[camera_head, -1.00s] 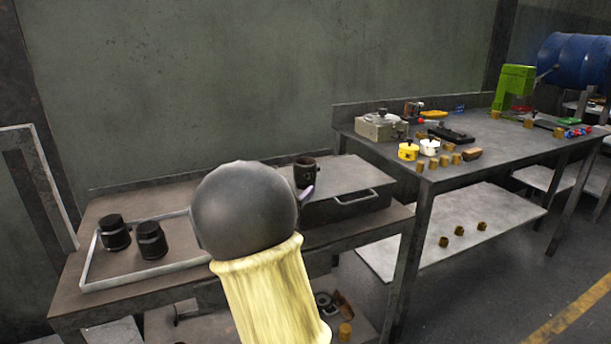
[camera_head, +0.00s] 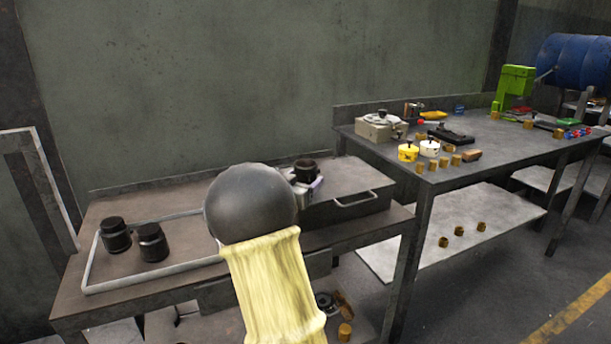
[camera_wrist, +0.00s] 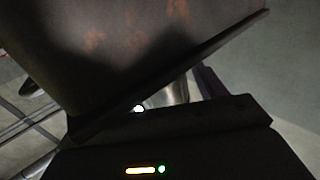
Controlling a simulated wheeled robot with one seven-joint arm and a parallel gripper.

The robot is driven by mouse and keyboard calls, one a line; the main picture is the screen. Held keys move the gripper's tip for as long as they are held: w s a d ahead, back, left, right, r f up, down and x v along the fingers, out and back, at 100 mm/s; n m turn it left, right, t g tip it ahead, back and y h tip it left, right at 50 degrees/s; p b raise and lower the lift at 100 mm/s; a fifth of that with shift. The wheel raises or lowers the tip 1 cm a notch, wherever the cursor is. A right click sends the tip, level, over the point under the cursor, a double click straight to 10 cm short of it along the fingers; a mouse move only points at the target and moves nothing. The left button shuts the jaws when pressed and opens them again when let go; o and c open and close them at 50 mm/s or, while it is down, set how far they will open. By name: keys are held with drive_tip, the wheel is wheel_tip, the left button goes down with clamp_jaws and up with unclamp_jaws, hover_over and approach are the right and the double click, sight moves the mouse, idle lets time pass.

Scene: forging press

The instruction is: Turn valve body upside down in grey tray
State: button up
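Two black, jar-like pieces, which look like valve bodies (camera_head: 115,236) (camera_head: 152,243), stand in the shallow grey tray (camera_head: 185,267) on the left bench. A similar dark round piece (camera_head: 306,168) shows at the flat grey surface to the right of my arm. In the wrist view a silvery cylindrical part (camera_wrist: 176,91) and a purple edge show beyond the black gripper housing; no fingertips are clear.
A grey box with a handle (camera_head: 352,200) sits on the bench's right side. A second bench (camera_head: 505,150) at the right holds yellow and white pots, brass pieces and a green machine. In the wrist view a large rusty dark surface (camera_wrist: 140,40) is close.

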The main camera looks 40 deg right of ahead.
drive_tip(key=c, duration=0.7)
drive_tip(key=shift+r+p, duration=3.85)
drive_tip(key=shift+r, duration=0.2)
wheel_tip(320, 180, up, 9)
drive_tip(key=p, duration=0.8)
drive_tip(key=shift+p, duration=0.4)
